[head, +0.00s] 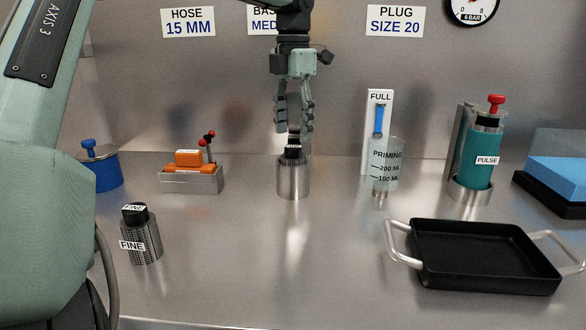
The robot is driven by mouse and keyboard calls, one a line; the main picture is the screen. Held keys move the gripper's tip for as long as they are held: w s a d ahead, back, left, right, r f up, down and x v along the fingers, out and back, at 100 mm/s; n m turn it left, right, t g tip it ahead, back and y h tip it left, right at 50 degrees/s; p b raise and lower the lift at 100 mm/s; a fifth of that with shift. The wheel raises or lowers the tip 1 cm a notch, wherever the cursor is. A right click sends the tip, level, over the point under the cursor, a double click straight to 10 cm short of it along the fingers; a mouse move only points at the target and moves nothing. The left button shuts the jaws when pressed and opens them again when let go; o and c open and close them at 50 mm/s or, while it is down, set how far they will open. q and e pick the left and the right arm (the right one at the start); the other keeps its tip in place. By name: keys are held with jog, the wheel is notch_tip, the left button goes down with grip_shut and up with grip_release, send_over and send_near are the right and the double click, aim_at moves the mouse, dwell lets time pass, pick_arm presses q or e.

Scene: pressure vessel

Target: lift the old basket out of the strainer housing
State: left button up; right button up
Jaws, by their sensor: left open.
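The strainer housing (293,180) is an upright metal cylinder standing on the bench at the middle of the head view. The old basket (293,150) sits in it; only its black top with a small white label shows above the rim, and the rest is hidden inside. My left gripper (294,129) points down from above with its fingers apart, one on each side over the basket's top. I cannot tell whether the fingers touch it. My right gripper is not in view.
A mesh basket labelled FINE (145,241) stands front left. A black tray (485,262) with metal handles lies front right. An orange-topped metal box (191,180), a priming cup (387,163) and a teal PULSE cylinder (485,158) stand nearby. The bench in front of the housing is clear.

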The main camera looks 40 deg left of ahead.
aim_at(293, 146)
pick_arm(q)
jog(key=shift+f, duration=1.95)
grip_shut()
